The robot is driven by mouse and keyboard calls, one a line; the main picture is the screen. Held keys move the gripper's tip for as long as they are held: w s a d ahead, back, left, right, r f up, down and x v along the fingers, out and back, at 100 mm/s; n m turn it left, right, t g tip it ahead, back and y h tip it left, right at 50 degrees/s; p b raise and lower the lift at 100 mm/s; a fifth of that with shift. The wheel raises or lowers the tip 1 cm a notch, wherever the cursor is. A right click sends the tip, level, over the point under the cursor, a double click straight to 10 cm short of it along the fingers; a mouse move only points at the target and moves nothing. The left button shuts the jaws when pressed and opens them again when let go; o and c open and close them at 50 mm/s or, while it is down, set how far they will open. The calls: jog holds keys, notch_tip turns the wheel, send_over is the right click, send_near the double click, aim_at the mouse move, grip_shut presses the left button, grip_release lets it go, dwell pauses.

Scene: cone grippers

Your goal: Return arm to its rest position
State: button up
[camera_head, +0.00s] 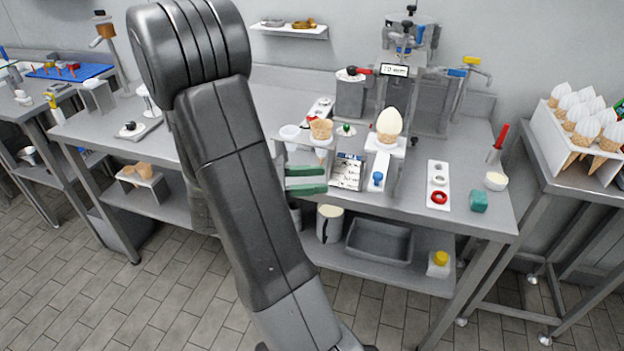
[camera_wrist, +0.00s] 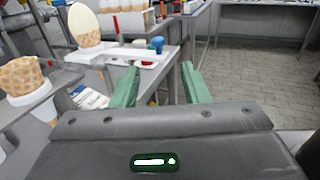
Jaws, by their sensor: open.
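My gripper (camera_head: 306,181) shows green fingers in front of the bench, at the height of its top edge. In the wrist view my gripper (camera_wrist: 158,84) has its two green fingers apart with nothing between them. My dark arm crosses the middle of the head view and hides part of the bench. A waffle cone with a white egg-shaped top (camera_head: 389,124) stands on a stand to the right of the gripper. An empty-looking waffle cone (camera_head: 321,130) stands in a holder just behind the fingers; it is large at the left in the wrist view (camera_wrist: 21,76).
The steel bench (camera_head: 470,204) spans the view. A printed card (camera_head: 347,172) is right beside the fingers. A white strip with a red ring (camera_head: 438,185) and a teal block (camera_head: 479,201) lie at right. A rack of filled cones (camera_head: 541,118) stands far right. Tiled floor in front is clear.

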aim_at(374, 176)
dwell(0.4)
jog(key=d, duration=0.4)
jog(key=w+d, duration=0.1)
jog(key=d, duration=0.4)
jog(key=d+p, duration=0.1)
jog(key=d, duration=0.3)
jog(key=shift+w+d, duration=0.3)
jog(key=shift+d, duration=0.1)
jog(key=shift+r, duration=0.1)
